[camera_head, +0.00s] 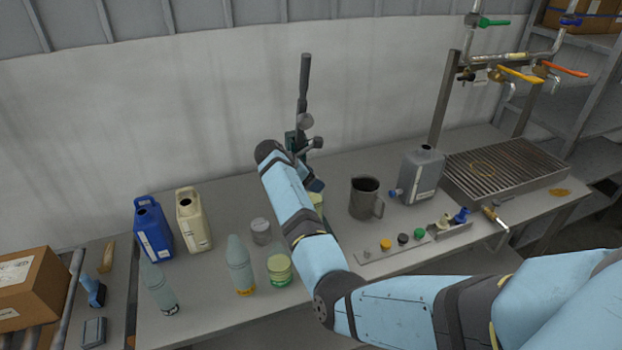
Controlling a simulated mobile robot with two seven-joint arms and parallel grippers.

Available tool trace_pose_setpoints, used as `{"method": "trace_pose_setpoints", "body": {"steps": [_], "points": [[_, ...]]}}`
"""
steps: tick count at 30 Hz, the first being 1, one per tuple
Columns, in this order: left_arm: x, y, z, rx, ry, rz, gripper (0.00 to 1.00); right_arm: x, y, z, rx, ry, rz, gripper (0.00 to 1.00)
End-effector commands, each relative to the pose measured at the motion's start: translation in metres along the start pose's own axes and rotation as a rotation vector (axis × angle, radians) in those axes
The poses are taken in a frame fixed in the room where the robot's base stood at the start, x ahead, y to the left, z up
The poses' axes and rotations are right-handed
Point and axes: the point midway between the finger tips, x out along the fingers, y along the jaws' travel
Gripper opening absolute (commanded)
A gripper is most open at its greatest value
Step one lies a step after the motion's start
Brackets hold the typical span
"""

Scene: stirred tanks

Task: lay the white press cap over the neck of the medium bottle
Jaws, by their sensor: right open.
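A small pale disc, likely the white press cap (367,254), sits at the left end of a strip holding yellow, black and green caps. Pale blue-grey bottles stand at the bench front: one at left (158,288), one with an orange band near its base (240,266). I cannot tell which is the medium bottle. My right arm reaches in from the right and bends up to a wrist by the dark upright stand. My right gripper (314,185) is open there, its fingers mostly hidden by my forearm. My left gripper is not in view.
A squat green-and-yellow container (279,268) and a grey jar (260,231) stand left of my forearm. Blue (153,229) and cream (193,220) jugs stand farther left. A steel mug (364,198), grey canister (421,176) and grated basin (507,165) lie to the right.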

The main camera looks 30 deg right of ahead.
Motion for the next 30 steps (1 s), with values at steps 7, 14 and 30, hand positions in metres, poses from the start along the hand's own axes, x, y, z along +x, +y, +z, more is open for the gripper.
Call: {"method": "trace_pose_setpoints", "body": {"steps": [7, 14, 30], "points": [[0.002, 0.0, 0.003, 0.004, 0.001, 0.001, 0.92, -0.013, 0.001, -0.001, 0.0, 0.0, 0.001, 0.66], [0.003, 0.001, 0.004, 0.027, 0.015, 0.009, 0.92, -0.063, 0.001, -0.001, 0.002, 0.0, 0.004, 0.66], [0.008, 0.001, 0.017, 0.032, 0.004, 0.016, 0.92, -0.138, 0.0, 0.0, 0.0, 0.0, 0.001, 0.66]]}}
